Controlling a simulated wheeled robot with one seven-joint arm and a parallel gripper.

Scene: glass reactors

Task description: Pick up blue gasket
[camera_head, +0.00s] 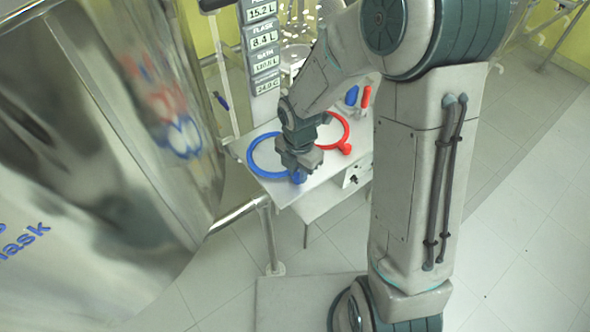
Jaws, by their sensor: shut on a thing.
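The blue gasket (251,153) is a large ring with a small knob at its near right side. It shows over the left part of a small white table. My gripper (298,174) points down at the knob and is shut on it. The fingers hide part of the knob and the right side of the ring. I cannot tell whether the ring still touches the tabletop.
A red gasket (346,130) lies right of the blue one on the white table (283,190). Blue (352,96) and red (366,97) handles stand behind. A large shiny metal vessel (110,120) fills the left. A display column (262,45) stands behind the table.

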